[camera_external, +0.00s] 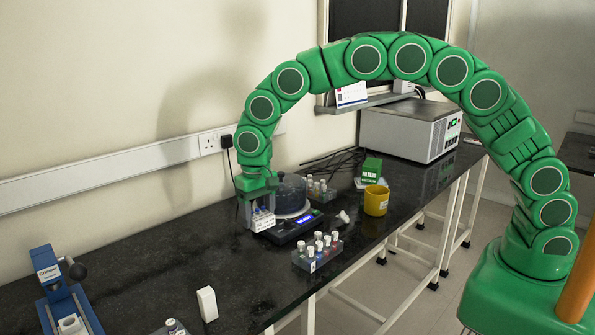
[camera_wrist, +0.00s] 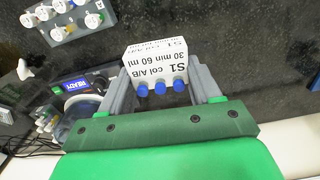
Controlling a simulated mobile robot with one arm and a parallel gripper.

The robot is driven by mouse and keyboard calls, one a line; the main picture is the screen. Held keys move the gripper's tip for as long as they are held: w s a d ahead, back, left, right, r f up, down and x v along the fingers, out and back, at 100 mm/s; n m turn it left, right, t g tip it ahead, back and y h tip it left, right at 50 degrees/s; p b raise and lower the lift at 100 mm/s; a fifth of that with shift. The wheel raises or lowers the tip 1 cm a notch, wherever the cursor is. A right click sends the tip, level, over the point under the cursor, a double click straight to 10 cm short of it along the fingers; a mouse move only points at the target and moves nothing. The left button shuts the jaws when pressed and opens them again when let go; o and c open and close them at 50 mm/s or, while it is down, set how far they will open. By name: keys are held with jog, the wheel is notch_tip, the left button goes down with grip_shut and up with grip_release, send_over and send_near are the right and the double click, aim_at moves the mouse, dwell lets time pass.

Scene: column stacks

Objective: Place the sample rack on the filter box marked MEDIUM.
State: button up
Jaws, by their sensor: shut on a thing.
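In the wrist view my gripper (camera_wrist: 160,72) has one grey finger on each side of the rack (camera_wrist: 155,58), whose label reads "S1 col A/B 30 min 60 ml". Whether the rack touches the bench cannot be told. A green filter box (camera_external: 372,168) stands farther back to the right, lettered FILTERS. Its smaller line is too small to read. It is not identifiable in the wrist view.
The device (camera_external: 292,230) with a round dark drum (camera_external: 291,194) stands beside my gripper. A rack of white-capped vials (camera_external: 317,251) is in front, and a yellow cup (camera_external: 376,200) is near the filter box. A large grey instrument (camera_external: 410,130) stands at the back.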

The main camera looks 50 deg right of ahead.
jog(key=w+d+r+m, duration=0.2)
jog(key=d+m, duration=0.1)
jog(key=d, duration=0.8)
jog(key=w+d+r+m, duration=0.2)
jog(key=d+m, duration=0.1)
jog(key=d, duration=0.8)
jog(key=w+d+r+m, duration=0.1)
jog(key=w+d+m, duration=0.15)
jog(key=d, duration=0.85)
jog(key=s+d+r+m, duration=0.2)
jog(key=s+d+m, duration=0.15)
jog(key=d, duration=0.65)
jog(key=s+d+r+m, duration=0.15)
jog(key=s+d, duration=0.25)
jog(key=d, duration=0.6)
jog(key=s+d+r+m, duration=0.1)
jog(key=s+d+m, duration=0.25)
jog(key=d, duration=0.65)
send_over(374, 161)
jog(key=s, duration=0.1)
jog(key=f, duration=0.8)
jog(key=shift+s+a+f, duration=0.1)
jog(key=shift+a+f, duration=0.15)
jog(key=shift+a, duration=0.1)
jog(key=shift+w+d+f, duration=0.15)
jog(key=shift+w+f, duration=0.35)
jog(key=shift+f, duration=1.65)
jog(key=shift+f, duration=0.15)
